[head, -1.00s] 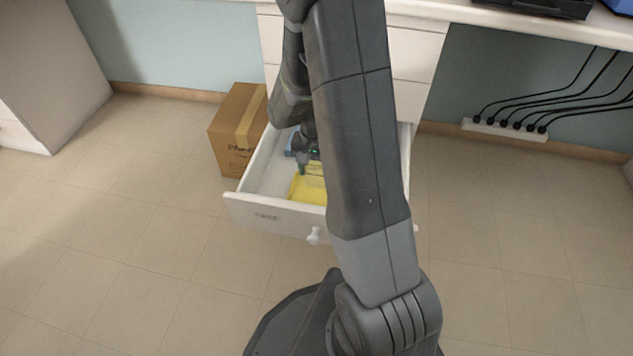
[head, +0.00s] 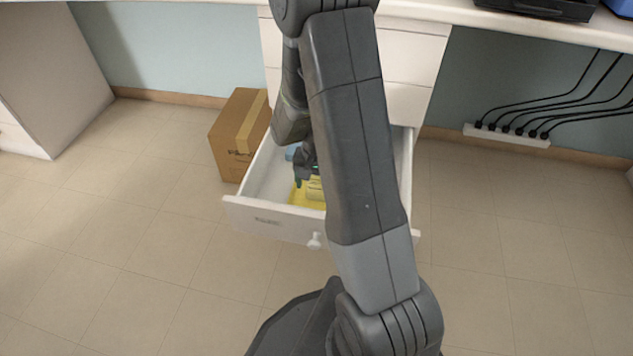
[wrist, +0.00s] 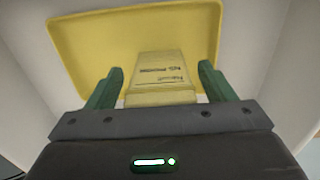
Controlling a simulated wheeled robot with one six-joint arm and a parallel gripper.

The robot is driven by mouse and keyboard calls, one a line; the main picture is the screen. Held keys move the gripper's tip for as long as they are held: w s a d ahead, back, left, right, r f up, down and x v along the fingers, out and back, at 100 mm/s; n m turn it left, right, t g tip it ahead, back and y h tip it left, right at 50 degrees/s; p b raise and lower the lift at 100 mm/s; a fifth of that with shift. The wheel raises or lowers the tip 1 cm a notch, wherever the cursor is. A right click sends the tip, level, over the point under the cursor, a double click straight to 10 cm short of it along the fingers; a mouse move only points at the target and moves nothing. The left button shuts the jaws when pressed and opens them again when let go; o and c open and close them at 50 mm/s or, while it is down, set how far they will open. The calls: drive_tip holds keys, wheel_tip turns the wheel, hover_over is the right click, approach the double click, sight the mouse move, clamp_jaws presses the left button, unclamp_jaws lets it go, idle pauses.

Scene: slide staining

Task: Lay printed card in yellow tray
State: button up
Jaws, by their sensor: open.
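The yellow tray (wrist: 85,40) lies inside the open drawer. It also shows in the head view (head: 297,197), partly behind my arm. The printed card (wrist: 160,68), pale yellow with dark lettering, lies between my two green fingers, its far part over the tray. My gripper (wrist: 160,73) is open, with a gap on each side of the card. In the head view my gripper (head: 300,178) is down in the drawer, and a pale yellow patch of the card (head: 315,188) shows beside it. Its near end is hidden by my gripper body.
The white drawer (head: 258,218) is pulled out and its walls surround the tray. A small blue thing (head: 291,152) is farther back in it. A cardboard box (head: 228,140) stands left of the drawer. The floor around is clear.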

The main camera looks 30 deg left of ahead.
drive_tip(key=shift+r, duration=0.1)
wheel_tip(320, 180, up, 12)
drive_tip(key=p, duration=0.4)
drive_tip(key=shift+r, duration=0.1)
idle(1.0)
